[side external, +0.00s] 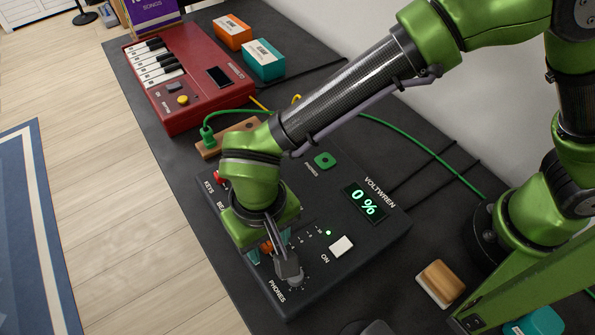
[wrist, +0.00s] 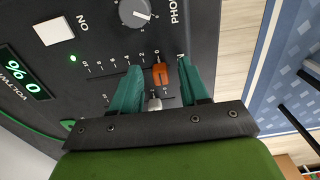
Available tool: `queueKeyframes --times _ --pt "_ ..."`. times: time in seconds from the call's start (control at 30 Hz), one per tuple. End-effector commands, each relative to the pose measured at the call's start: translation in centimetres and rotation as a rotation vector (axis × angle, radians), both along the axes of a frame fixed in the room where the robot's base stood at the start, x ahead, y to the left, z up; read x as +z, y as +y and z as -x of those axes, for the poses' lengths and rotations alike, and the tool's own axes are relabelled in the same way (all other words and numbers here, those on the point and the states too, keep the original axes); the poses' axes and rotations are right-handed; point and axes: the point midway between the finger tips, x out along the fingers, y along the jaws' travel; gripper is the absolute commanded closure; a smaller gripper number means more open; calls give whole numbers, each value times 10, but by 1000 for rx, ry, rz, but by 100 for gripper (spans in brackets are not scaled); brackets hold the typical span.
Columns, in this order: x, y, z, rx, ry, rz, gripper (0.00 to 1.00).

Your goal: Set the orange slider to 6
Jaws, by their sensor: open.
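The orange slider (wrist: 160,75) sits at the 0 end of its scale in the wrist view, the numbers running to 10 at the left. A small part of the orange slider (side external: 266,246) shows in the side view beneath my wrist. My gripper (wrist: 159,64) is open, with one teal finger on each side of the orange cap. A gap shows on the left side; contact on the right is hard to tell. The dark mixer box (side external: 330,220) has a display (side external: 364,200) reading 0 %.
A paler slider (wrist: 154,104) lies close by, partly hidden by my gripper. A grey knob (wrist: 135,12) and a white ON button (side external: 341,246) are near. A red keyboard (side external: 190,70), a wooden block (side external: 440,282) and a green cable (side external: 420,152) surround the mixer.

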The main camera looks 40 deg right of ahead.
Motion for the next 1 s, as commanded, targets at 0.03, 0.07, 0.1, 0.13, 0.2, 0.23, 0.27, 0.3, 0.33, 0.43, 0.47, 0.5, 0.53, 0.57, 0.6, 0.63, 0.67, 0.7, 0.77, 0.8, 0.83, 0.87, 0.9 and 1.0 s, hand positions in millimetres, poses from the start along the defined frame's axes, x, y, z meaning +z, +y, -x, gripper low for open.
queueKeyframes --times 0.03,0.07,0.1,0.13,0.2,0.23,0.27,0.3,0.33,0.43,0.47,0.5,0.53,0.57,0.6,0.63,0.67,0.7,0.77,0.8,0.83,0.87,0.9,1.0 --pt "-1 0 0 0 0 0 55" --pt "-1 0 0 0 0 0 55" --pt "-1 0 0 0 0 0 55" --pt "-1 0 0 0 0 0 55" --pt "-1 0 0 0 0 0 55" --pt "-1 0 0 0 0 0 55" --pt "-1 0 0 0 0 0 60" --pt "-1 0 0 0 0 0 66" --pt "-1 0 0 0 0 0 71" --pt "0 0 0 0 0 0 86" --pt "0 0 0 0 0 0 91" --pt "0 0 0 0 0 0 97" --pt "0 0 0 0 0 0 100" --pt "0 0 0 0 0 0 100" --pt "0 0 0 0 0 0 100" --pt "0 0 0 0 0 0 100" --pt "0 0 0 0 0 0 100" --pt "0 0 0 0 0 0 100" --pt "0 0 0 0 0 0 100" --pt "0 0 0 0 0 0 100" --pt "0 -1 0 -1 0 0 100" --pt "0 -3 0 -1 0 0 100" --pt "0 -8 0 -2 0 1 100" --pt "1 -25 -1 -3 0 1 100"
